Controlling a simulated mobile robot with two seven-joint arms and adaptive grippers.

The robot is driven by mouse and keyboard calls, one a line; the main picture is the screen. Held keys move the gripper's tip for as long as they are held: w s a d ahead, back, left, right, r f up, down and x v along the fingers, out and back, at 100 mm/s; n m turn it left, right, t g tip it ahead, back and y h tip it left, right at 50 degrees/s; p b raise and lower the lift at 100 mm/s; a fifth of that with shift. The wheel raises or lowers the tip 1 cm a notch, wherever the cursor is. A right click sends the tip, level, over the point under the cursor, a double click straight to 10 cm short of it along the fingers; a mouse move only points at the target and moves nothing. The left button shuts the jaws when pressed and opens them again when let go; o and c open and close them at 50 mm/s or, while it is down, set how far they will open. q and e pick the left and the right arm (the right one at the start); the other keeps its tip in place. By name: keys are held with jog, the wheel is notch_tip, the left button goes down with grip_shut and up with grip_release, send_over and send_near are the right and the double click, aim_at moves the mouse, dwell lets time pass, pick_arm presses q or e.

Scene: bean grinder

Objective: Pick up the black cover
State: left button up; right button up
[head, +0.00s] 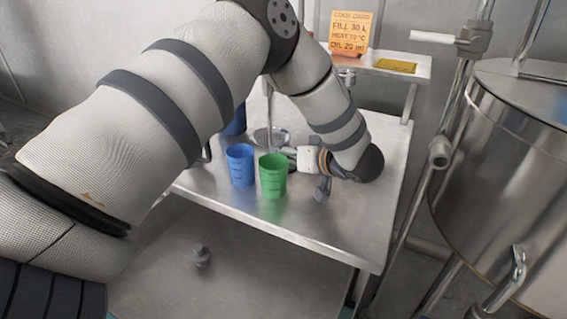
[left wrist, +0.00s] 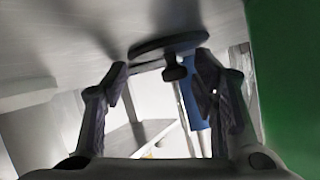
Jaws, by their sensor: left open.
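The black cover (left wrist: 165,45) is a dark round disc with a small knob, seen in the left wrist view against the grey table surface, which fills the top of that picture. Its knob shows between my left gripper's fingertips (left wrist: 162,72). The fingers are spread, with a visible gap around the knob, and hold nothing. In the head view my left gripper (head: 287,154) is low over the steel table, pointing left behind the green cup. I cannot make out the cover there; the cup and my gripper may hide it. My right gripper is not in view.
A green cup (head: 273,176) and a blue cup (head: 240,166) stand close by on the steel table (head: 330,226). Another blue container (head: 236,121) stands behind. A raised shelf (head: 422,66) holds an orange card (head: 351,32). A large steel tank (head: 505,160) stands right.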

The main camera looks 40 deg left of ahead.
pick_arm(q)
jog(key=shift+d, duration=0.1)
jog(key=c, duration=1.3)
jog(key=shift+o, duration=0.2)
